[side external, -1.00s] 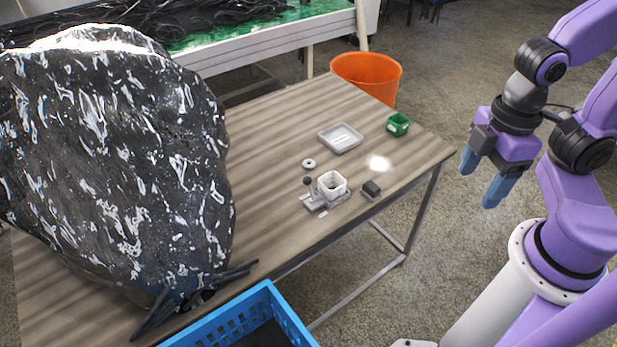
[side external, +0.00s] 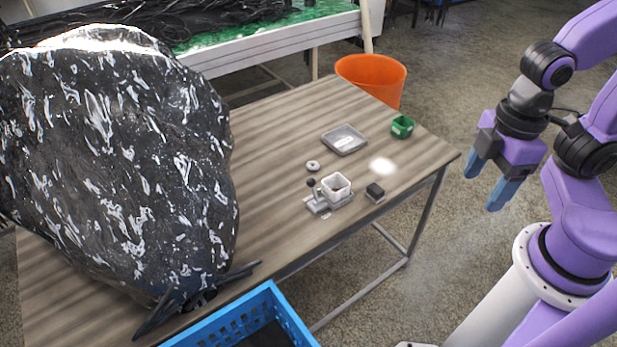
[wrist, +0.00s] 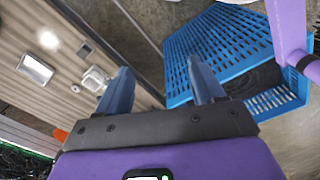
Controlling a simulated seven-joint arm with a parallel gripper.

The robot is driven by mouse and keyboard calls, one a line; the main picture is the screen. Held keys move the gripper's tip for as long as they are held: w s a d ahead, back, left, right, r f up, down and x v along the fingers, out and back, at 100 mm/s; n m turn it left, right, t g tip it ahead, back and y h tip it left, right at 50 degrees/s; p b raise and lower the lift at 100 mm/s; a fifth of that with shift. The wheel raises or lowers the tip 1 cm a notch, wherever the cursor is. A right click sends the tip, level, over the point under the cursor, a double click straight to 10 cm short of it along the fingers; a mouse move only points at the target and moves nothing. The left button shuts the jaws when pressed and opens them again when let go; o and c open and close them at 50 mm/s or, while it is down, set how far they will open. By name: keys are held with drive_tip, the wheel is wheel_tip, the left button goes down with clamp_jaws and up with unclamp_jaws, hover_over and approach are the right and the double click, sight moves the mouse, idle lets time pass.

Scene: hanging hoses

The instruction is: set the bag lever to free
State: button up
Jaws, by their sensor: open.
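A small grey fixture (side external: 316,204) stands near the table's front edge in the side external view. A short lever with a black knob (side external: 311,182) rises at its left end, roughly upright; it is too small to read its setting or any marks. A white square cup (side external: 336,188) sits on the fixture beside the lever. In the wrist view the cup (wrist: 94,79) shows at the left, beyond my left finger. My gripper (side external: 482,190) is open and empty, pointing down off the table's right side, well apart from the fixture. Its two blue fingers also show in the wrist view (wrist: 160,88).
A blue crate (side external: 225,318) and orange bin (side external: 372,80) stand beside the table.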

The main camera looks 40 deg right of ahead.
drive_tip(key=shift+w+a, duration=0.1)
drive_tip(key=shift+c, duration=0.7)
drive_tip(key=g, duration=0.3)
hover_over(311, 181)
drive_tip(key=s+a, duration=0.2)
drive_tip(key=s, duration=0.2)
wheel_tip(311, 181, down, 3)
drive_tip(key=w+d+f+y, duration=0.1)
drive_tip(key=w+d+f, duration=0.5)
drive_tip(key=w, duration=0.4)
drive_tip(key=x, duration=0.6)
drive_tip(key=a+x, duration=0.1)
drive_tip(key=x, duration=0.5)
drive_tip(key=s+x, duration=0.1)
drive_tip(key=x, duration=0.5)
drive_tip(key=shift+a+r, duration=0.2)
clamp_jaws()
